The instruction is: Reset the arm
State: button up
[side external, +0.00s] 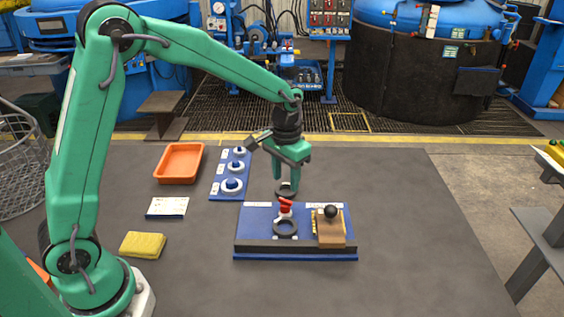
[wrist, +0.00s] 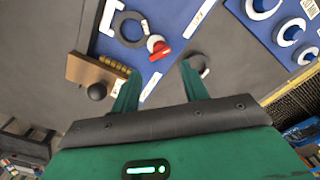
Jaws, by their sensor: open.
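My gripper (side external: 288,180) hangs pointing down above the back of a blue board (side external: 270,245). In the wrist view its two green fingers (wrist: 160,88) are spread with nothing held between them. A dark round piece (side external: 287,190) shows at the fingertips in the side view; in the wrist view a grey round piece (wrist: 197,62) lies just beyond the right finger. I cannot tell if they touch. On the board are a red part (side external: 286,206), a dark ring (side external: 285,228), and a wooden block (side external: 331,236) with a black ball knob (side external: 331,211).
An orange tray (side external: 180,163), white card (side external: 167,208) and yellow cloth (side external: 142,245) lie farther left. The grey table (side external: 420,220) is clear on the right.

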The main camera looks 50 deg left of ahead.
jog(key=shift+s+r, duration=0.1)
jog(key=s+a+r+t, duration=0.3)
jog(key=s+r, duration=0.6)
jog(key=r, duration=0.2)
jog(key=s+a+r+t, duration=0.1)
jog(key=s+r+t, duration=0.1)
jog(key=s, duration=1.1)
jog(key=shift+s+a+r+t, duration=0.15)
jog(key=shift+s+a+t, duration=0.05)
jog(key=shift+a+t, duration=0.1)
